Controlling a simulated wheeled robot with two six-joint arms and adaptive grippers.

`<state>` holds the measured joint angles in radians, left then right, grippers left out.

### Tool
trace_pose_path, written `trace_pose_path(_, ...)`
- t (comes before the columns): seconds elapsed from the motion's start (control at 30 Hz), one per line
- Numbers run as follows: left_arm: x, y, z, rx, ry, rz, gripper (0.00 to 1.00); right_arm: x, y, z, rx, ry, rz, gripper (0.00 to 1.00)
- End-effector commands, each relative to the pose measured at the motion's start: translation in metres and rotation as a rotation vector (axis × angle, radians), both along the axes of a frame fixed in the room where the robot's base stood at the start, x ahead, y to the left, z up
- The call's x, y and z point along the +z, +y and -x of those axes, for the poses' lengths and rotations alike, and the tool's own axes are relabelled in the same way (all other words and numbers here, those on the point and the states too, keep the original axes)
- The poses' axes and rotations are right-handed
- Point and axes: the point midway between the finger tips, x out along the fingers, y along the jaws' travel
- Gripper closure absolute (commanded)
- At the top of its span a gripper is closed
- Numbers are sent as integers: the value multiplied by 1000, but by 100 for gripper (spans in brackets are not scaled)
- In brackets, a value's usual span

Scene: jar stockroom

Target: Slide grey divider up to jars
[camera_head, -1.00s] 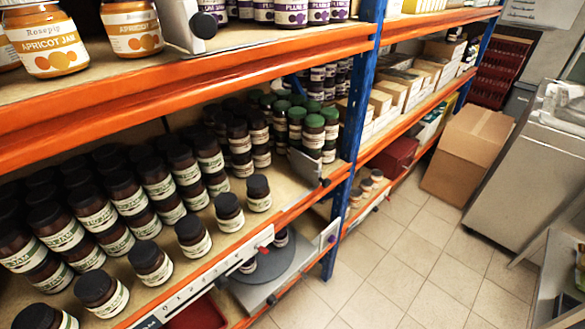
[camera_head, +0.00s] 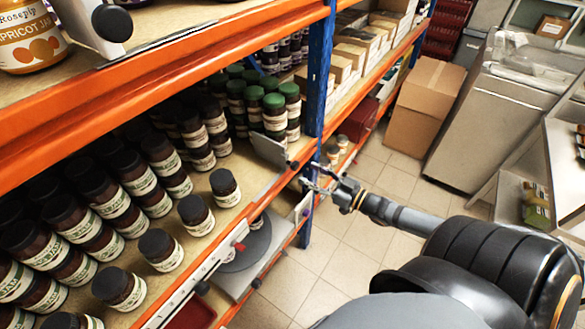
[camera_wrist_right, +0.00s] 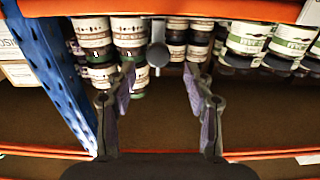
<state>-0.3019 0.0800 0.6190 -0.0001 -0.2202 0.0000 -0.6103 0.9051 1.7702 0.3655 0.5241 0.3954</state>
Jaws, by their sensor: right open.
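The grey divider (camera_head: 268,150) stands on the middle shelf near the blue post, with a dark round knob at its front end. Green-lidded jars (camera_head: 275,108) stand close by it on its far side; I cannot tell whether they touch it. Black-lidded jars (camera_head: 225,183) stand on its near side, with bare shelf between. My right gripper (camera_head: 318,178) is open in front of the shelf edge, just right of the knob. In the right wrist view, where jars appear upside down, the knob (camera_wrist_right: 158,55) shows between the open fingers (camera_wrist_right: 159,78), beyond their tips. My left gripper is not in view.
The blue post (camera_head: 318,85) rises close to my right gripper. The orange beam (camera_head: 150,95) of the upper shelf is above the jars. A red slider (camera_head: 239,247) sits on the front rail. A cardboard box (camera_head: 425,100) stands on the tiled floor, otherwise open beside the rack.

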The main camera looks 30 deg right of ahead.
Motion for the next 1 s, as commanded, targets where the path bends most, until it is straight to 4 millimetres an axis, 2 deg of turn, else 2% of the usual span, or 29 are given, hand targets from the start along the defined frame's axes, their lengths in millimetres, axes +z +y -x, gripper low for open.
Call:
trace_pose_path(0.03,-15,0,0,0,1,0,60,-6,5,-12,-1,-8,-1,48)
trace_pose_path(0.1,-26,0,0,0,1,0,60,-7,11,-26,0,-7,-1,48)
trace_pose_path(0.3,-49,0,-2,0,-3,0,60,-6,22,-53,0,-3,1,48)
trace_pose_path(0.47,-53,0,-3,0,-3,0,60,-2,25,-61,-2,-1,1,48)
trace_pose_path(0.7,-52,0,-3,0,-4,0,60,0,25,-62,-2,0,0,48)
trace_pose_path(1.0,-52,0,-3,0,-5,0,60,-1,25,-61,-2,1,1,88)
